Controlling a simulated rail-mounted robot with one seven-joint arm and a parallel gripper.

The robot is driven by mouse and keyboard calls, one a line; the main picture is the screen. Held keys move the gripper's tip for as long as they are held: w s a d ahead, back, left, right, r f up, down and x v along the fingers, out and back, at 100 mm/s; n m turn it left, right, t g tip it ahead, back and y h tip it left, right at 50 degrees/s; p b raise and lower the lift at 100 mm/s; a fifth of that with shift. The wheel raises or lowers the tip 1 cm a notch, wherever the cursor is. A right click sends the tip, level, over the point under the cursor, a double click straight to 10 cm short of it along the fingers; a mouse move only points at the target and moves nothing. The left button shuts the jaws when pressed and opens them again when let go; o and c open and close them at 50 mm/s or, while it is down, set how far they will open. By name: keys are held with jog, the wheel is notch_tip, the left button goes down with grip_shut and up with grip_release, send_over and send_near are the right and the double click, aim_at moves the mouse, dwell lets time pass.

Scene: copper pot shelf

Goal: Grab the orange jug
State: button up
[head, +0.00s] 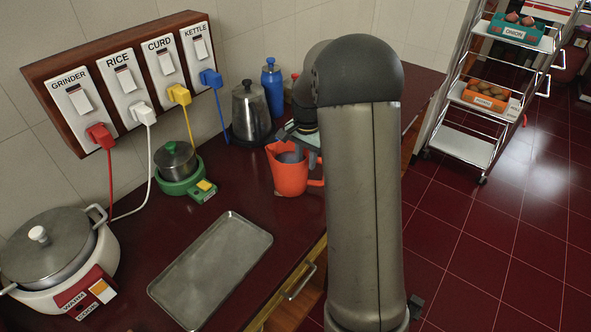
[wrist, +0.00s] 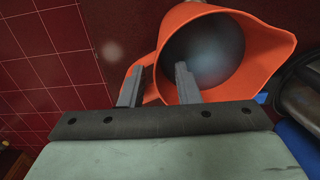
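The orange jug (head: 291,178) stands upright on the dark red counter, below my gripper (head: 303,140) in the head view. Its handle is on the right there, partly hidden by my arm. I cannot tell whether either finger touches the jug.
A steel kettle (head: 250,112) and a blue bottle (head: 272,86) stand behind the jug. A wheeled rack (head: 465,148) stands beyond the counter at right.

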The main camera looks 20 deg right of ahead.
jog(key=shift+f, duration=1.25)
grip_shut()
jog(key=shift+s, duration=0.1)
jog(key=shift+d, duration=0.15)
